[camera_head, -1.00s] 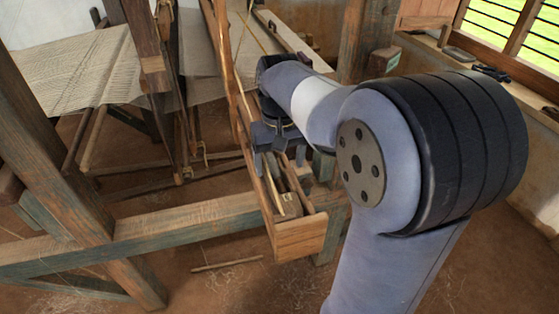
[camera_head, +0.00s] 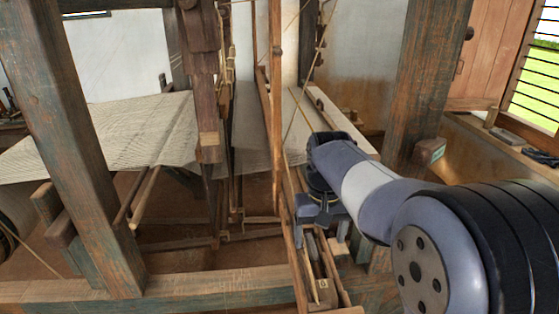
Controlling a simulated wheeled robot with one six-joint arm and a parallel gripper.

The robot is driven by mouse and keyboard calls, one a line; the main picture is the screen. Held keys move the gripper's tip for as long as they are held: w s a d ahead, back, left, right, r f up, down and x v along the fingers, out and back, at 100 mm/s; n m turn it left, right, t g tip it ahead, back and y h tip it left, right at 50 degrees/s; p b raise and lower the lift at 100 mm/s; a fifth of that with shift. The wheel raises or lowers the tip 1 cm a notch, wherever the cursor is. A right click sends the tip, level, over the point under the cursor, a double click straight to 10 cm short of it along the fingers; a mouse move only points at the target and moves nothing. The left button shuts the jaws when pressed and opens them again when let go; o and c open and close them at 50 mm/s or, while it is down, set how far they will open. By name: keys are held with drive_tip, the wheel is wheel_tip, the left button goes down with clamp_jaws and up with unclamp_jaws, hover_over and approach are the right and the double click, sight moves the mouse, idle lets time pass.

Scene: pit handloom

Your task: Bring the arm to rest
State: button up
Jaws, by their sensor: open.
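My arm comes in from the lower right and reaches left to the loom's slanting wooden beam. My gripper (camera_head: 322,226) is at its end, pointing down, open, just above the narrow wooden box (camera_head: 344,309) at the beam's near end. Pieces of wood lie in the box below the jaws. I see nothing held between the fingers, though they are small and partly dark. I cannot tell whether the fingertips touch anything in the box.
A thick loom post (camera_head: 80,150) stands at the left and another post (camera_head: 426,75) behind my arm. Pale woven cloth (camera_head: 130,135) stretches at the left. A low beam (camera_head: 200,290) crosses the front. A window ledge (camera_head: 500,145) with small dark items lies at the right.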

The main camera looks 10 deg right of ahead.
sight(317, 265)
drive_tip(key=shift+f+b, duration=3.5)
drive_tip(key=shift+f, duration=0.5)
drive_tip(key=shift+r+p, duration=0.4)
drive_tip(key=shift+r, duration=0.15)
